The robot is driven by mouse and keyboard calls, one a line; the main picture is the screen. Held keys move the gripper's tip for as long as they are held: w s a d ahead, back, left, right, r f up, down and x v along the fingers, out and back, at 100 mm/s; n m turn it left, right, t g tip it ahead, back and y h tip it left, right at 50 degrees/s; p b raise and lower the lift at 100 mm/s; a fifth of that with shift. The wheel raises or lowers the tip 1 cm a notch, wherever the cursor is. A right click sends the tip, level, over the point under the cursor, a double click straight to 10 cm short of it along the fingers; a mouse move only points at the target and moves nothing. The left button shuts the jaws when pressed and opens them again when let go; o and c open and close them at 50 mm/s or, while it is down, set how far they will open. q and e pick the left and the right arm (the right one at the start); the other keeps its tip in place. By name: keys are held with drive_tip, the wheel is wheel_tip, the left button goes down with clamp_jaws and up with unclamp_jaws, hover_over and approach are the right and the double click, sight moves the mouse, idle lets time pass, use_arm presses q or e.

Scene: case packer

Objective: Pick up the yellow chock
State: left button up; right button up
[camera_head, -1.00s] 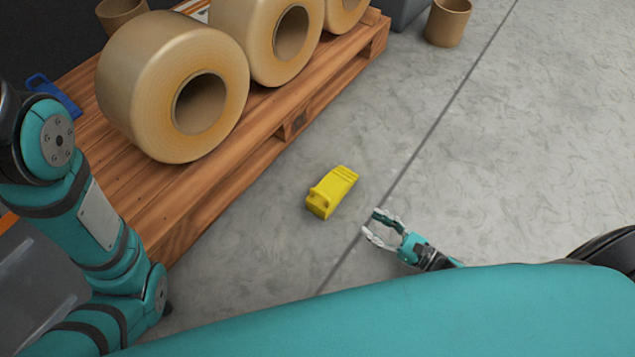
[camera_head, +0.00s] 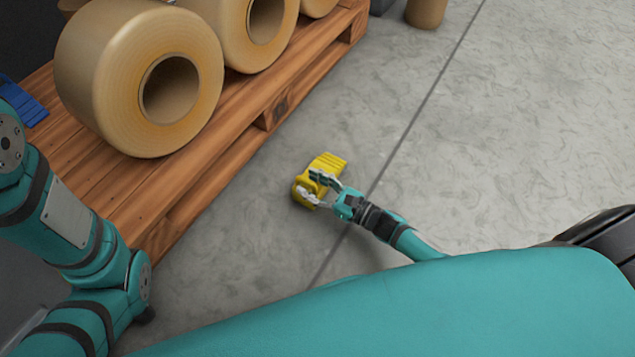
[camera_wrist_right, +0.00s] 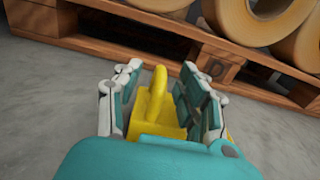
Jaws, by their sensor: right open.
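The yellow chock (camera_head: 326,164) lies on the grey concrete floor, in front of the wooden pallet. My right gripper (camera_head: 312,185) is at its near end, with the fingers apart. In the right wrist view, the yellow chock (camera_wrist_right: 157,110) shows its raised loop standing between the two open fingers of my right gripper (camera_wrist_right: 157,92). I cannot tell whether either finger touches it. The gripper's palm hides the chock's lower part in that view. My left arm shows at the left of the head view, but its gripper is out of view.
The wooden pallet (camera_head: 215,160) carries large tan film rolls (camera_head: 205,75) behind and left of the chock. A blue item (camera_head: 22,100) lies at the pallet's left. A brown cylinder (camera_head: 426,12) stands at the back. The floor to the right is clear.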

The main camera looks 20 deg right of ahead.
drive_tip(key=shift+x, duration=0.95)
clamp_jaws()
drive_tip(key=shift+r, duration=0.1)
